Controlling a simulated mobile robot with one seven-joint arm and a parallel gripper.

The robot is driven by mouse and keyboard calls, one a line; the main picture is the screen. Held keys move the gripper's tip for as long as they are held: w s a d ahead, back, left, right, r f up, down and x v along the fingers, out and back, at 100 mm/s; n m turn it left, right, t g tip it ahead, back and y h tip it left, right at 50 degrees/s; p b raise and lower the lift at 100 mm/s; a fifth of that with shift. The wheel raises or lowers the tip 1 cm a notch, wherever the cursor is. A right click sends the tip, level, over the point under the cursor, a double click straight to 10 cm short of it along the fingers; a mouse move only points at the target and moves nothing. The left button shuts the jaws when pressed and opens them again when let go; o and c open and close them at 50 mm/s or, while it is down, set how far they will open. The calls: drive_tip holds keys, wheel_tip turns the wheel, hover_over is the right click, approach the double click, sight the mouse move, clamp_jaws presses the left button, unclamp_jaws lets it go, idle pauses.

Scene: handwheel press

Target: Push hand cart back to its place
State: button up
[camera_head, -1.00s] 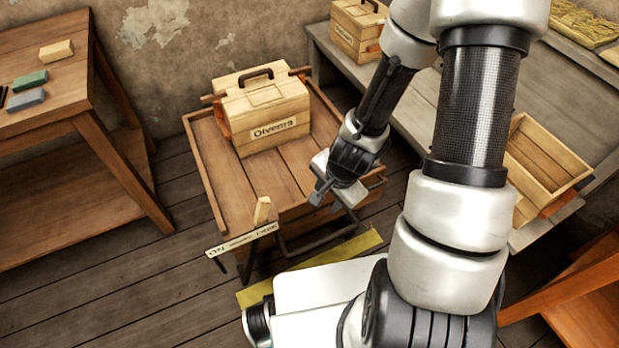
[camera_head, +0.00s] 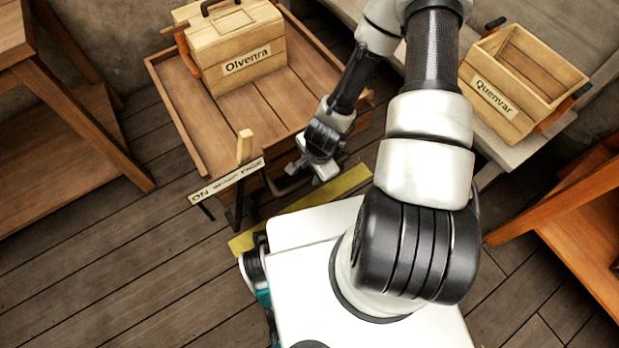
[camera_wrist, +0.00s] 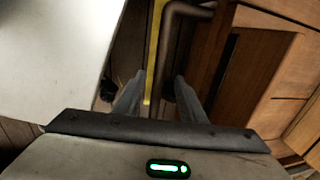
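The hand cart (camera_head: 175,105) is a low wooden platform with a dark tube handle (camera_head: 285,188) at its near side. A wooden box labelled Olvenra (camera_head: 235,60) stands on it. My gripper (camera_head: 322,178) is at the cart's near right side, close to the handle. In the wrist view the handle (camera_wrist: 168,60) runs down between the two spread fingers of my gripper (camera_wrist: 160,95), with gaps at the sides. The fingers look open. Whether they touch the handle cannot be told.
A yellow floor strip (camera_head: 345,182) lies along the cart's near side. A small sign (camera_head: 228,181) stands at its near left corner. A table (camera_head: 85,120) is at left. A bench (camera_head: 490,172) at right holds an open box labelled Quenvar (camera_head: 500,95). Bare floor lies at lower left.

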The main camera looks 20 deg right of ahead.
sight(309, 178)
drive_tip(key=f, duration=0.2)
drive_tip(key=w+f+b, duration=0.1)
drive_tip(key=f, duration=0.2)
drive_tip(key=shift+a, duration=0.15)
clamp_jaws()
